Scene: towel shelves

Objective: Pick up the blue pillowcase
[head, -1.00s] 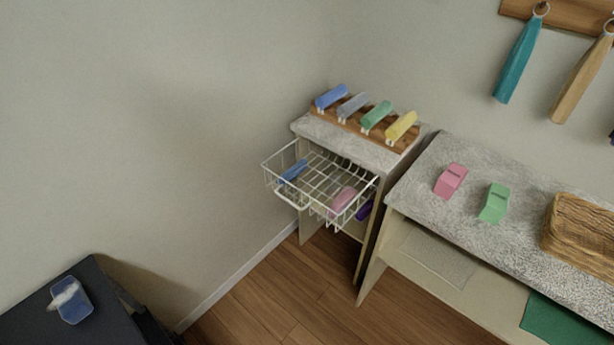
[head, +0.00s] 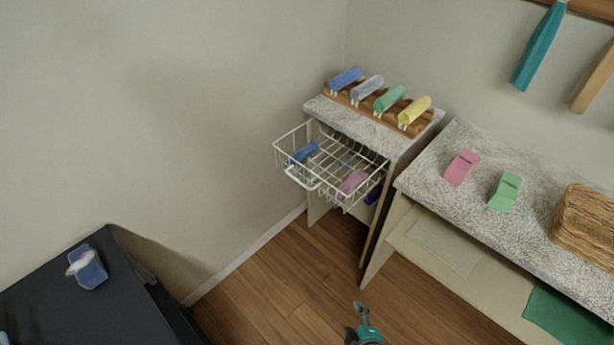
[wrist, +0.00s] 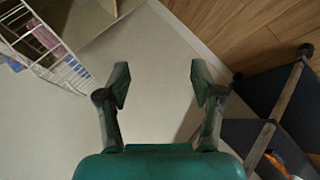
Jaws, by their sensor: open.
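Several blue cloth pieces are in view, and I cannot tell which is the pillowcase. One blue piece (head: 305,152) lies in the pulled-out white wire basket (head: 290,172). A blue roll (head: 345,77) sits on the wooden rack on top of the shelf unit. A blue folded piece (head: 91,271) with a white part lies on the dark surface at lower left. My gripper (head: 359,306) shows at the bottom of the head view, apart from all of them. In the wrist view my gripper (wrist: 160,82) is open, with nothing between its fingers.
A pink piece (head: 352,183) shares the basket. Grey, green and yellow rolls share the rack. The speckled counter (head: 540,190) at right holds pink and green pieces and a wicker basket (head: 590,225). The dark table (head: 50,305) stands at lower left. Wooden floor lies open between.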

